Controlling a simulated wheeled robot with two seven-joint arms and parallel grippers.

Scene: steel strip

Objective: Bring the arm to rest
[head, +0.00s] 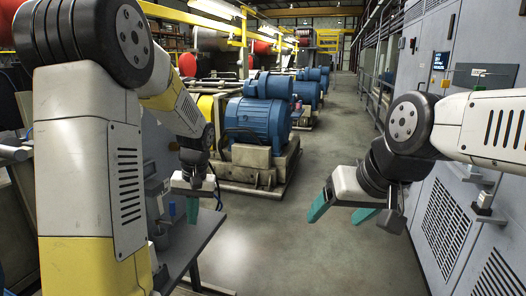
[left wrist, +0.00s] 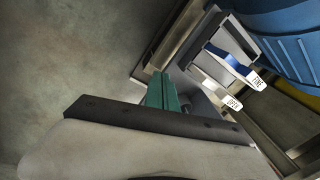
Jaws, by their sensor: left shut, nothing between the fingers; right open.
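My left arm comes in from the left, with its white and yellow links large in the head view. My left gripper (head: 192,208) hangs near a dark bench (head: 205,230) at the lower left, fingers pointing down. In the left wrist view its green fingers (left wrist: 160,92) are pressed together with nothing seen between them. My right gripper (head: 341,214) is open and empty at the right, its two green fingers apart over the aisle. The right arm reaches in from the right edge.
Beyond the left gripper, the left wrist view shows a grey box-like holder (left wrist: 205,70) with a blue strip (left wrist: 228,62) and white tags. A blue motor (head: 258,122) stands behind the bench. Grey cabinets (head: 452,215) line the right. The aisle floor (head: 335,130) is clear.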

